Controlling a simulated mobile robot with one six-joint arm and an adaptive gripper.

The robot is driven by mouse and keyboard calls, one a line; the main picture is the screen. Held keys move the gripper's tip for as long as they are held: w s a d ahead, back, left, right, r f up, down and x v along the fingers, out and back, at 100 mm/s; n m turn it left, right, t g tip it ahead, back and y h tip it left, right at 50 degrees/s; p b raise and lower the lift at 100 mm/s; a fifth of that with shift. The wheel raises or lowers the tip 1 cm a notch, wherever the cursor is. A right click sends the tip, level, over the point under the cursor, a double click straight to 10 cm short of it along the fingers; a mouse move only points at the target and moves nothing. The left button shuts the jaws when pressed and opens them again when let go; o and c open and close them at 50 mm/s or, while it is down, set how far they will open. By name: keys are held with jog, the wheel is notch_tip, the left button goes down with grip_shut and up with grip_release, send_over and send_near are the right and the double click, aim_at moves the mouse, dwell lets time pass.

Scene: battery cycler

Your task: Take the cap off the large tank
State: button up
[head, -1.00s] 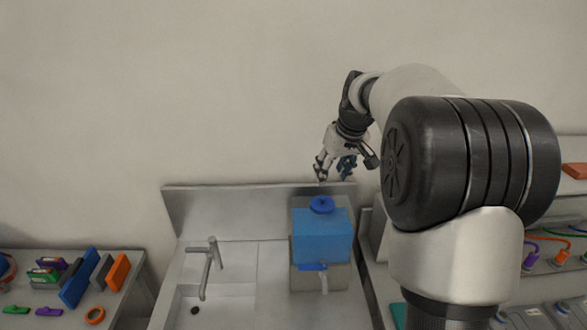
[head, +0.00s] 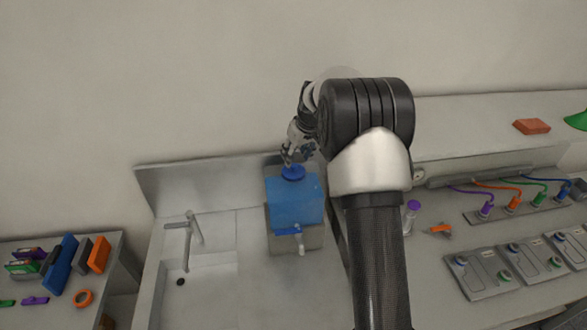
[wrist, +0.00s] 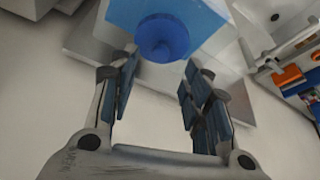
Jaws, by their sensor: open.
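The large tank (head: 296,204) is a translucent box of blue liquid with a blue tap at its front, standing beside the sink. Its round blue cap (head: 293,172) sits on top. In the wrist view the cap (wrist: 163,38) lies just beyond the fingertips, roughly between them, with the blue tank top (wrist: 205,18) around it. My gripper (head: 290,160) is right above the cap in the head view. In the wrist view my gripper (wrist: 160,75) has its two blue-padded fingers wide apart with nothing between them. Whether a finger touches the cap cannot be told.
The steel sink with its faucet (head: 187,245) is left of the tank, with a backsplash (head: 200,185) behind. A left bench holds coloured items, including an orange ring (head: 83,298). The right bench carries battery modules (head: 480,275) and coloured plugs.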

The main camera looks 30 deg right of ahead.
aim_at(294, 165)
jog(key=p+x, duration=0.1)
jog(key=x, duration=0.4)
jog(key=shift+s+d+f, duration=0.1)
jog(key=shift+f, duration=0.15)
jog(key=shift+s, duration=0.1)
jog(key=shift+c, duration=0.5)
jog(key=c, duration=0.8)
jog(key=shift+r, duration=0.1)
